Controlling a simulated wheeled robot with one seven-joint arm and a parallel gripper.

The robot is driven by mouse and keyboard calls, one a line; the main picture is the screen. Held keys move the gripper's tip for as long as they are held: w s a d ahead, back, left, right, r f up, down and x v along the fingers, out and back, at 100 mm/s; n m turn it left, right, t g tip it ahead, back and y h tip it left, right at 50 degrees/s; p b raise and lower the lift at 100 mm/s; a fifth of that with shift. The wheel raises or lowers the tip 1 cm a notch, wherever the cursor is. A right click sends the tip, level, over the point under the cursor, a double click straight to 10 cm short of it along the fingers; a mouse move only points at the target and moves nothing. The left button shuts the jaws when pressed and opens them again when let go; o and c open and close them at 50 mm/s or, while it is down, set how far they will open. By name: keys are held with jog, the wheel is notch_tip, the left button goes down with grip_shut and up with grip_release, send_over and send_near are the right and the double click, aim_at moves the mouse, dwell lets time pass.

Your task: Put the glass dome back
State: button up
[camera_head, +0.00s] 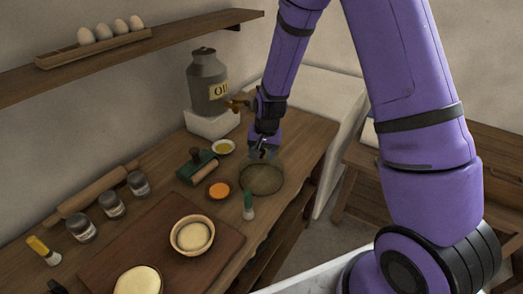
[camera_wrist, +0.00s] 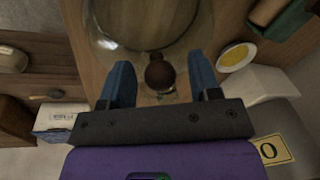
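The clear glass dome with a dark brown round knob shows in the wrist view (camera_wrist: 205,28); its round rim lies over the wooden counter. In the head view a faint dark round outline, seemingly the dome (camera_head: 262,181), sits near the counter's right edge, just below my gripper (camera_head: 263,151). In the wrist view my gripper (camera_wrist: 160,84) is open, with blue fingers on either side of the knob. Gaps show between the knob and both fingers. Whether anything lies under the dome is unclear.
An oil can (camera_head: 207,83) stands on a white block behind. The board (camera_head: 190,251) carries bowls.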

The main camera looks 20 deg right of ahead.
jog(key=s+d+r+n, duration=0.1)
jog(key=s+r, duration=0.3)
jog(key=r, duration=0.5)
jog(key=s+d+r+n+t, duration=0.15)
jog(key=s+r, duration=0.25)
jog(key=r, duration=0.5)
jog(key=s+d+r, duration=0.1)
jog(key=s+r, duration=0.3)
jog(key=r, duration=0.5)
jog(key=s+d+r+n, duration=0.1)
jog(key=s+r, duration=0.1)
jog(key=s, duration=0.3)
jog(key=s+d+r+n+t, duration=0.1)
jog(key=s+r, duration=0.2)
jog(key=s, duration=0.3)
jog(key=s+d+r+n+t+h, duration=0.1)
jog(key=s+r, duration=0.1)
jog(key=s, duration=0.4)
jog(key=shift+s+d+r, duration=0.15)
